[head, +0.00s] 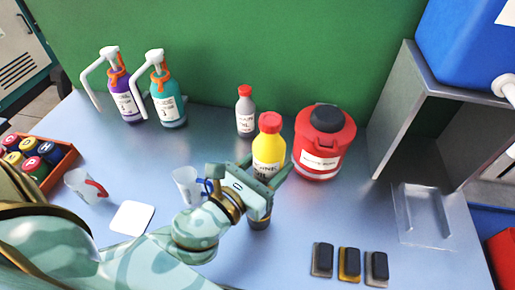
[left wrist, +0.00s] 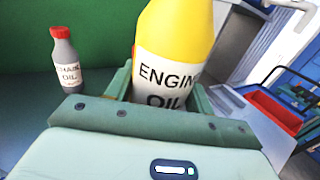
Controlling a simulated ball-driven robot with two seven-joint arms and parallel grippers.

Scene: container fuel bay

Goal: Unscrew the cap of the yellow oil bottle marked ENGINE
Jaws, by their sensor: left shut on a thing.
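The yellow oil bottle (head: 268,150) has a red cap (head: 270,122) and a white label. It stands about upright near the middle of the table. In the left wrist view the bottle (left wrist: 178,45) reads ENGINE OIL, and its cap is out of frame. My left gripper (head: 264,168) is shut on the bottle's body, below the cap, with a finger on each side. The gripper hides part of the label and lower body. The cap sits on the bottle's top. My right gripper is not in view.
A red can (head: 319,150) with a black lid stands close right of the bottle. A grey CHAIN OIL bottle (head: 246,115) stands behind. Two pump bottles (head: 167,100) are at back left, a clear jug (head: 188,186) is left, and dark blocks (head: 349,264) lie front right.

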